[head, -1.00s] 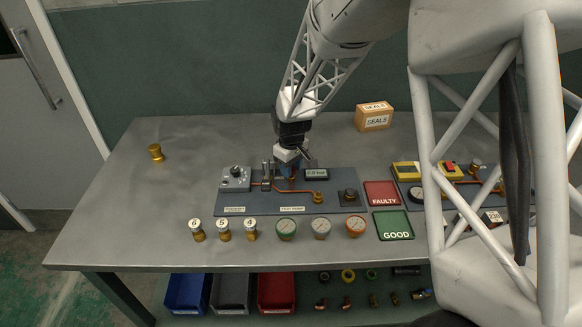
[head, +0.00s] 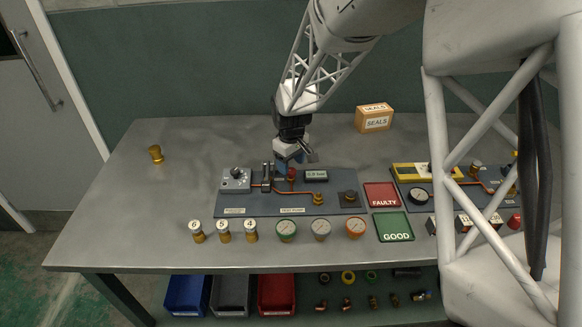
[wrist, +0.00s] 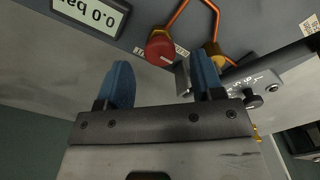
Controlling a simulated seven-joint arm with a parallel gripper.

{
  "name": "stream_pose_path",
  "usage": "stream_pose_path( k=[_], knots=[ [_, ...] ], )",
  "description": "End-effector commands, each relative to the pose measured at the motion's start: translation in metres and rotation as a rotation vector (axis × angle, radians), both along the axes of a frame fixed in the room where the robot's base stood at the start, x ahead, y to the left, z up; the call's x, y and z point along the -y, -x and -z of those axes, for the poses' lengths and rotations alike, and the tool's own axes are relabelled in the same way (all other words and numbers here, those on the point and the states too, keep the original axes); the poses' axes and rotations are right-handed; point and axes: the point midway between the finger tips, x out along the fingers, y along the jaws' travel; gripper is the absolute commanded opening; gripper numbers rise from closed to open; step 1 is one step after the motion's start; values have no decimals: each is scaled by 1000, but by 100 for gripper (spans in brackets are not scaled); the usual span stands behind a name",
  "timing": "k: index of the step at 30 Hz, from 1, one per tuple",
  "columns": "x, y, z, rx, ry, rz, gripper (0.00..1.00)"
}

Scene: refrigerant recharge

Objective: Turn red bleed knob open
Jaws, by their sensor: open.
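The red bleed knob (wrist: 159,47) shows in the wrist view beyond and between my two blue fingertips, with a pale line on its face. In the head view the knob (head: 291,174) stands on the left dark panel (head: 262,206), just right of my fingers. My gripper (wrist: 163,76) is open and empty, its fingers apart from the knob. In the head view my gripper (head: 282,165) hangs above the panel's back edge. A digital display (wrist: 90,14) beside the knob reads 0.0 in the wrist view.
Copper tubing (head: 300,192) and a brass fitting (head: 318,199) lie close to the knob. A grey dial box (head: 236,180) is at the panel's left. A red FAULTY mat (head: 381,195) lies to the right.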

Motion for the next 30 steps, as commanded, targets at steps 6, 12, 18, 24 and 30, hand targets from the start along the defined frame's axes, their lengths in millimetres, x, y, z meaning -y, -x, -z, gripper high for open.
stream_pose_path(
  k=[6,12,18,24,30],
  knots=[
    [0,0,-29,2,-1,0,61],
    [0,0,-48,2,-1,0,61],
    [0,0,-54,0,0,0,61],
    [0,0,-53,0,0,0,61],
    [0,0,-54,1,-1,0,61]
  ],
)
